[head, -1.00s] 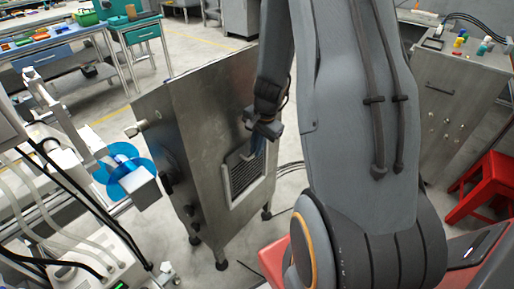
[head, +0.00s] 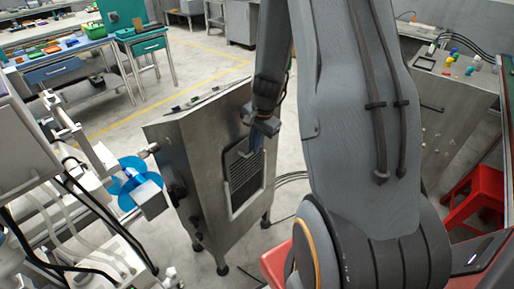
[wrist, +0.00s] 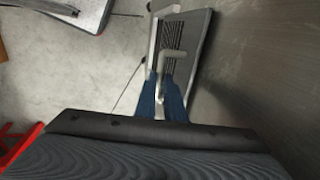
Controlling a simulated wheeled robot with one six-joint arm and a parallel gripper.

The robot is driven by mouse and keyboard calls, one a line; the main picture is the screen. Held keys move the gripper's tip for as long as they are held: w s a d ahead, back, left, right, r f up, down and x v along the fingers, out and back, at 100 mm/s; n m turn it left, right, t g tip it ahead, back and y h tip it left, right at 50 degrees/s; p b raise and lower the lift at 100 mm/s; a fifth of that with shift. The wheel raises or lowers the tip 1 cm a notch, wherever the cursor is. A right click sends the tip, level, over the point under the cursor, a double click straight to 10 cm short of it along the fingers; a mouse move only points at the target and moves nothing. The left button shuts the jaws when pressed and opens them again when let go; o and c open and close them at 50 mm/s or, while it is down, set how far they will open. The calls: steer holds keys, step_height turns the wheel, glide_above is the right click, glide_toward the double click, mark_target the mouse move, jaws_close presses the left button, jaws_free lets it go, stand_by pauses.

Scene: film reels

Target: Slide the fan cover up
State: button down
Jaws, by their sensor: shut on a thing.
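The fan cover (head: 242,176) is a slatted panel in a frame on the side of an upright metal cabinet (head: 207,158). It also shows in the wrist view (wrist: 196,43), tilted with the cabinet wall at its right. My gripper (head: 256,143) is at the upper part of the cover. In the wrist view, my blue fingertips (wrist: 162,84) are shut on the cover's pale bent handle (wrist: 173,56), which stands out from the slats. My fingers partly hide the handle's lower end.
Left of the cabinet stands a pale machine with a blue disc (head: 133,176) and hoses. A red stool (head: 474,196) and a grey cabinet (head: 455,105) are at the right. Cables lie on the floor beside the cabinet. Work tables stand at the back left.

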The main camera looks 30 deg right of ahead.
step_height(320, 180, up, 4)
steer(key=p, duration=0.2)
steer(key=shift+w+r+p, duration=0.1)
steer(key=shift+p, duration=0.2)
steer(key=c, duration=1.8)
jaws_free()
steer(key=shift+c, duration=0.2)
steer(key=shift+r, duration=0.1)
step_height(320, 180, up, 8)
steer(key=s+b, duration=0.1)
steer(key=shift+s+d+f+b, duration=0.25)
steer(key=shift+s+d+b, duration=0.05)
steer(key=shift+b, duration=0.1)
